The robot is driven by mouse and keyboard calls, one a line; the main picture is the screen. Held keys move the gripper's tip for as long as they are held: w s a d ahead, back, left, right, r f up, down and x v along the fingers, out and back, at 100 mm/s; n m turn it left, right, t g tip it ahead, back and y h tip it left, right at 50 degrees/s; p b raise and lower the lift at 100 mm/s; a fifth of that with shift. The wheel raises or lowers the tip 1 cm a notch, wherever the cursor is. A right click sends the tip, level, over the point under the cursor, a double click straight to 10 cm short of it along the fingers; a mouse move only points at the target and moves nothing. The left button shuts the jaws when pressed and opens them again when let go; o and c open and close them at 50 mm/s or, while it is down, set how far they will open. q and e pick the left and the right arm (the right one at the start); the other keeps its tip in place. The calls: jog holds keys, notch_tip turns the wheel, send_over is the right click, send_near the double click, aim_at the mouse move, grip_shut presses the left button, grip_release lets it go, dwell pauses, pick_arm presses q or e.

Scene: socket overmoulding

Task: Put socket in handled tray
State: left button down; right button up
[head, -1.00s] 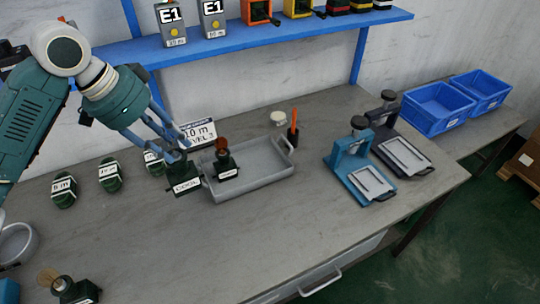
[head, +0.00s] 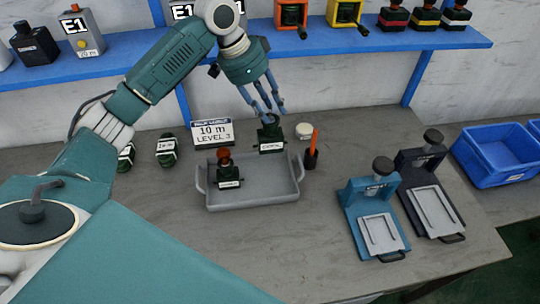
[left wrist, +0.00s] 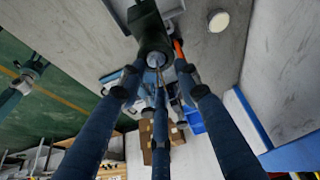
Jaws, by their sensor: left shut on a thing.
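The grey handled tray (head: 280,191) stands on the bench in the head view, a handle at each end. My left gripper (head: 267,112) is shut on a dark green, labelled socket (head: 270,142). It holds the socket upright over the right part of the tray's back rim; the height above the tray is hard to tell. The left wrist view shows the held socket (left wrist: 149,28) at the top, beyond my fingers. Another dark green socket with an orange-brown top (head: 228,178) sits in the left part of the tray.
An orange-handled tool in a dark holder (head: 312,152) and a round white pot (head: 303,130) stand right of the tray. A sign (head: 213,133) is behind it. Blue (head: 372,210) and black (head: 428,185) presses stand farther right. The tray's right part looks empty.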

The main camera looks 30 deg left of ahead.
aim_at(270, 137)
pick_arm(q)
notch_tip(270, 137, down, 12)
jog(key=shift+w+r+p, duration=0.1)
jog(key=shift+r+p, duration=0.15)
jog(key=shift+p, duration=0.8)
notch_tip(270, 137, down, 4)
jog(key=shift+p, duration=0.45)
jog(key=shift+f, duration=0.5)
jog(key=c, duration=1.2)
grip_release()
